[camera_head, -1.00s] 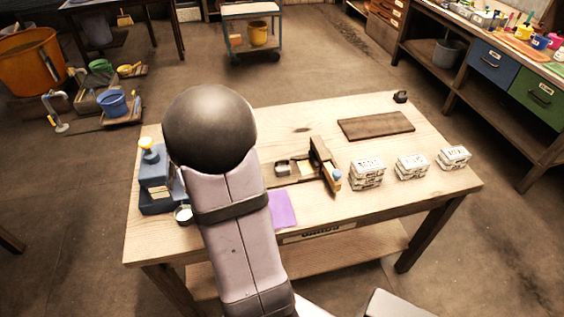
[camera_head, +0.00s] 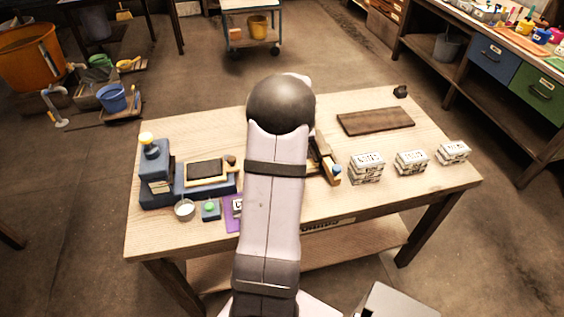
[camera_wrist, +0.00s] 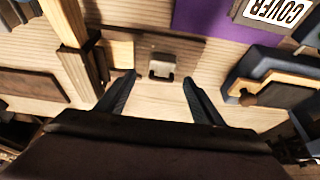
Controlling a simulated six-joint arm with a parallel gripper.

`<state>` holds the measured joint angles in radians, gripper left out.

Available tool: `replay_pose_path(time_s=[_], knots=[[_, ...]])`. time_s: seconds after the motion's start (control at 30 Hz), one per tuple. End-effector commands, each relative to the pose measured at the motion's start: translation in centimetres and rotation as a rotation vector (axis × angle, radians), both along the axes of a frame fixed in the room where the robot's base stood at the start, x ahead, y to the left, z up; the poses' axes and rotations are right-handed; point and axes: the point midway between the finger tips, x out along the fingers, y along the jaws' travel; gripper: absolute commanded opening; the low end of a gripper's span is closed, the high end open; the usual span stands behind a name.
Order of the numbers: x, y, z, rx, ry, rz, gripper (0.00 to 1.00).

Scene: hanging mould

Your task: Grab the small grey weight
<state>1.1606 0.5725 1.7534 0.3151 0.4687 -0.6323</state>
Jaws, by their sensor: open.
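In the wrist view, a small grey piece with a squared loop (camera_wrist: 162,66) sits on a brown wooden patch, just beyond and between my fingertips. It looks like the grey weight, but its full shape is unclear. My gripper (camera_wrist: 159,82) is open, its two dark fingers spread apart with nothing between them. In the head view my arm hides the gripper and this grey piece. A small dark weight-like object (camera_head: 400,92) stands at the table's far right corner.
A wooden frame (camera_wrist: 72,50) stands left of the gripper. A purple sheet (camera_wrist: 205,22) with a COVER card (camera_wrist: 272,10) lies beyond it. On the wooden table (camera_head: 320,235) are a brown board (camera_head: 375,121), several white stacks (camera_head: 366,168) and a blue machine (camera_head: 156,172).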

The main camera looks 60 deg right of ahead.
Motion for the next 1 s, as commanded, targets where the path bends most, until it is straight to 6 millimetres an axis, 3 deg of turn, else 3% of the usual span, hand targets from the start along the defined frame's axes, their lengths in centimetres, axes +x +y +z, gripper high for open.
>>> replay_pose_path(time_s=[0.37, 0.73, 1.0], knots=[[0.5, -0.2, -1.2, 0.001, 0.0, 0.0, 0.61], [1.6, -1.0, -4.7, 0.002, 0.0, -0.001, 0.61], [1.8, -1.3, -5.3, -0.001, 0.0, 0.0, 0.61]])
